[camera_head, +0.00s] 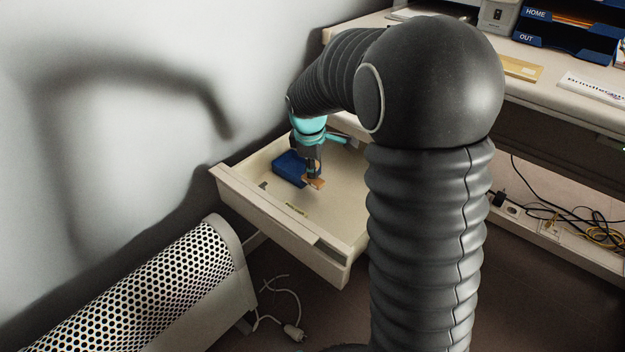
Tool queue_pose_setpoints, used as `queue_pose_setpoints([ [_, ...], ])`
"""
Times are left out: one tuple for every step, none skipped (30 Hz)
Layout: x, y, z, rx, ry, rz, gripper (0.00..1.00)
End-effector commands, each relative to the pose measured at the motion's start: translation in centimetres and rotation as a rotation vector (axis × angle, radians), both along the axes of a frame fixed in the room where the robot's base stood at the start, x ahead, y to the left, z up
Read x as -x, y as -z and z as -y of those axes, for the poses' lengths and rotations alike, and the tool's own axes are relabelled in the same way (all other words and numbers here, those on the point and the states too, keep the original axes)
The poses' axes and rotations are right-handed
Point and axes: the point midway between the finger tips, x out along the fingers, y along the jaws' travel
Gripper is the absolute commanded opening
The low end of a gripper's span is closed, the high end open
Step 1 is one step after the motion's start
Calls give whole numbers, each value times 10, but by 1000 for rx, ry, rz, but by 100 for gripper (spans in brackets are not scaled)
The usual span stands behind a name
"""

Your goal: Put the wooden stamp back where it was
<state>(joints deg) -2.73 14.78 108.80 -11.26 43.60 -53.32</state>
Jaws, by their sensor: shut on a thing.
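The wooden stamp (316,183) shows as a small brown piece at the tips of my gripper (313,172). My gripper points down and is shut on the stamp. Both are over the open cream drawer (262,204), right beside a blue box-like object (289,166) in it. I cannot tell whether the stamp touches the drawer floor. The gripper fingers hide part of the stamp, and my arm hides the right part of the drawer.
A small labelled strip (296,210) lies near the drawer's front. The desk (540,95) holds blue trays (566,45). The wall is close at left.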

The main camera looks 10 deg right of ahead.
Motion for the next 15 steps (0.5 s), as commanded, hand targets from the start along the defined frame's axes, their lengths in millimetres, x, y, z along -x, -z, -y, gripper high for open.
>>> queue_pose_setpoints([
  [-1, 1, -2, 1, -1, 1, 7],
  [-1, 2, -3, 1, -1, 1, 7],
  [-1, 4, -3, 0, 0, 1, 7],
  [-1, 6, -3, 0, 0, 0, 7],
  [-1, 9, -3, 0, 0, 0, 7],
  [0, 14, -3, 0, 0, -1, 7],
  [0, 18, -3, 0, 0, -1, 7],
  [0, 23, -3, 0, 0, -2, 7],
  [0, 29, -3, 0, 0, -1, 7],
  [-1, 33, -3, 0, 0, -1, 7],
  [0, 37, -3, 0, 0, -1, 7],
  [0, 40, -3, 0, 0, -1, 7],
  [-1, 42, -3, 0, 0, 0, 7],
  [-1, 42, -3, 0, 0, 1, 7],
  [-1, 42, -3, 0, 0, 1, 7],
])
